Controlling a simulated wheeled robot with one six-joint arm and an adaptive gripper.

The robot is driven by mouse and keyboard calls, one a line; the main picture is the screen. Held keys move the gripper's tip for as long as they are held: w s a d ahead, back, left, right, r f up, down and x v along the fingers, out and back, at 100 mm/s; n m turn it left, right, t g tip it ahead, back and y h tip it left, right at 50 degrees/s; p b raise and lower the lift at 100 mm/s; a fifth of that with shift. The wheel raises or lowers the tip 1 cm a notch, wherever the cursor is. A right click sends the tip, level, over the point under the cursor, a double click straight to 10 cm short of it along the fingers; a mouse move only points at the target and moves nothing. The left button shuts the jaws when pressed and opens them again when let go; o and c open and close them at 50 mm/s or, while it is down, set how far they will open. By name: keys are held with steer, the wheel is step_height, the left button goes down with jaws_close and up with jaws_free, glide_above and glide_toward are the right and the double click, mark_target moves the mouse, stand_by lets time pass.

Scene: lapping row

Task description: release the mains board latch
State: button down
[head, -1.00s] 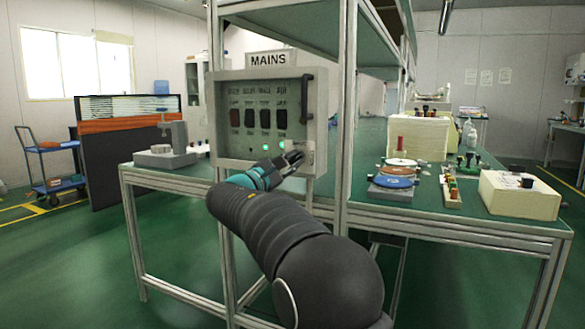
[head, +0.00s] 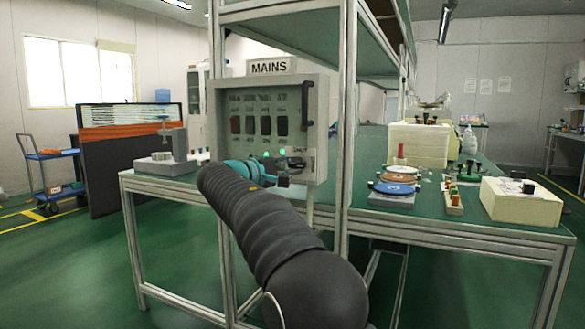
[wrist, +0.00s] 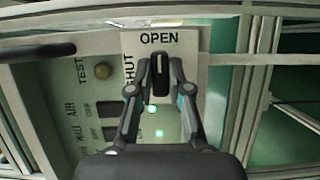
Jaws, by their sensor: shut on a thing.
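The grey mains board (head: 262,95) hangs on the frame, below a "MAINS" sign (head: 268,67). In the wrist view its latch is a dark knob (wrist: 161,78) with a pale line, on a white plate (wrist: 190,48) marked "OPEN" at the top and "SHUT" at the left. The pale line points up toward "OPEN". My gripper (wrist: 162,68) has a finger on each side of the knob and is shut on it. In the head view my gripper (head: 284,173) is at the board's lower right corner, and the knob is hard to make out.
The board has dark switches (head: 265,125), two lit green lamps (head: 267,154) and a dark handle (head: 307,102) at its right edge. A frame post (head: 347,130) stands just right of it. The green bench (head: 420,215) carries discs (head: 392,189) and pale blocks.

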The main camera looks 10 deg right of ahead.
stand_by(0.5)
steer(key=c, duration=1.1)
jaws_free()
steer(key=v, duration=1.2)
